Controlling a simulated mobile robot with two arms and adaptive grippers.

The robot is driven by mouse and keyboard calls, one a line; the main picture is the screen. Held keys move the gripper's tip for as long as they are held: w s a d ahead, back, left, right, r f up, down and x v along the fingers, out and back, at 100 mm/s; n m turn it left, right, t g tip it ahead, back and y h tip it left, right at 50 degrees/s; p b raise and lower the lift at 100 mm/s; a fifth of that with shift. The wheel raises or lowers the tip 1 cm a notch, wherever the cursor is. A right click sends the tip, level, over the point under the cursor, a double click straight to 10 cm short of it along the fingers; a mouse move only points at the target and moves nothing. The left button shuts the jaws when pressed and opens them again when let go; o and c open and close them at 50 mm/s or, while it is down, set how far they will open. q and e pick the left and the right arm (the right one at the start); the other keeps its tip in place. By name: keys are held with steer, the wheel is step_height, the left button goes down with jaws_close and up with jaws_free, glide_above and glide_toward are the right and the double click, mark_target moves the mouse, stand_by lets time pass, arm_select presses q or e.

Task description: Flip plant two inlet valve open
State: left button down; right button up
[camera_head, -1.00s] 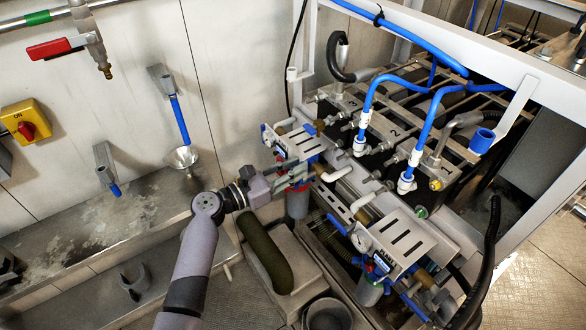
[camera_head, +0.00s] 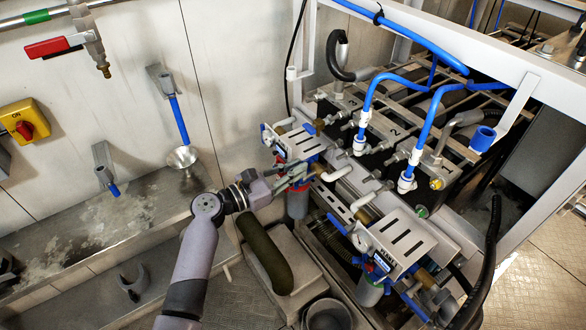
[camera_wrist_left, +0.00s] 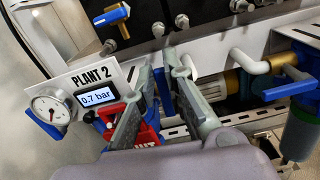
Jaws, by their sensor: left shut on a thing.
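The plant two unit (camera_head: 296,142) stands at the near left corner of the frame, and its panel reads PLANT 2 in the left wrist view (camera_wrist_left: 92,78). My left gripper (camera_head: 296,172) is at the front of this unit. In the left wrist view its fingers (camera_wrist_left: 160,72) are closed around a blue valve handle (camera_wrist_left: 163,92), largely hidden between them. A red part with white lettering (camera_wrist_left: 147,134) sits just below, partly covered by the fingers. The display (camera_wrist_left: 94,97) reads 0.7 bar, beside a round gauge (camera_wrist_left: 50,108). My right gripper is not in view.
Another blue handle (camera_wrist_left: 44,126) is left of the gauge, and one (camera_wrist_left: 112,16) is above the panel. A white pipe (camera_wrist_left: 250,62) runs close right of the fingers. A second, similar unit (camera_head: 397,240) stands nearer. A dark green cylinder (camera_head: 265,254) lies below my wrist.

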mark_target(301, 182)
arm_select(q)
steer(key=m+b, duration=0.1)
steer(key=m, duration=0.1)
steer(key=s+d+f+m+b, duration=0.1)
steer(key=m+b, duration=0.1)
steer(key=s+f+m+b, duration=0.1)
steer(key=m+b, duration=0.1)
steer(key=shift+s+d+m, duration=0.25)
steer(key=shift+d+m, duration=0.15)
steer(key=f+m+b, duration=0.1)
steer(key=m+b, duration=0.2)
steer(key=s+f+m+b, duration=0.1)
steer(key=m+b, duration=0.2)
steer(key=b, duration=0.1)
steer(key=d+f+m+b, duration=0.1)
steer(key=m+b, duration=0.2)
steer(key=m, duration=0.1)
steer(key=shift+s+d+f, duration=0.1)
steer(key=shift+s+f, duration=0.25)
steer(key=shift+f, duration=0.05)
steer(key=c, duration=1.9)
jaws_free()
